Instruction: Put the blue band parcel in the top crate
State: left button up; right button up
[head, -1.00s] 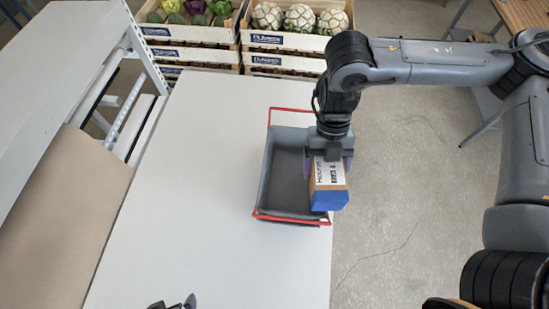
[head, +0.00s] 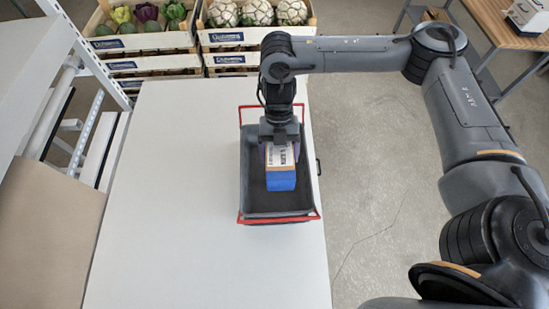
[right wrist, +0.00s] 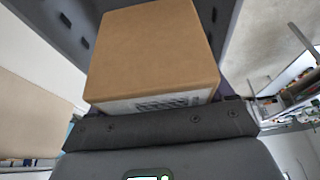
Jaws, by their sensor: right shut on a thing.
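The parcel (head: 281,181) is a brown box with a white printed label and a blue band at its near end. My right gripper (head: 281,150) is shut on it, pointing down. In the head view the parcel lies within the outline of the grey crate (head: 246,190) with red handles, which stands on the white table. I cannot tell whether it touches the crate floor. In the right wrist view the parcel's brown face (right wrist: 150,50) fills the middle, with dark surfaces on both sides. My left gripper is not in view.
The white table (head: 170,220) is clear to the left of the crate. Stacked vegetable crates (head: 150,40) stand beyond its far end. A grey shelf frame (head: 85,60) is at the left. Open floor (head: 370,180) lies to the right.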

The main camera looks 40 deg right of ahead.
jog(key=shift+w+a+f, duration=0.3)
jog(key=shift+w+f, duration=0.1)
jog(key=shift+w, duration=0.3)
jog(key=shift+f+p, duration=0.3)
jog(key=shift+f, duration=1.65)
jog(key=shift+f, duration=0.35)
jog(key=shift+f, duration=0.3)
jog(key=o, duration=1.2)
jog(key=shift+r, duration=0.15)
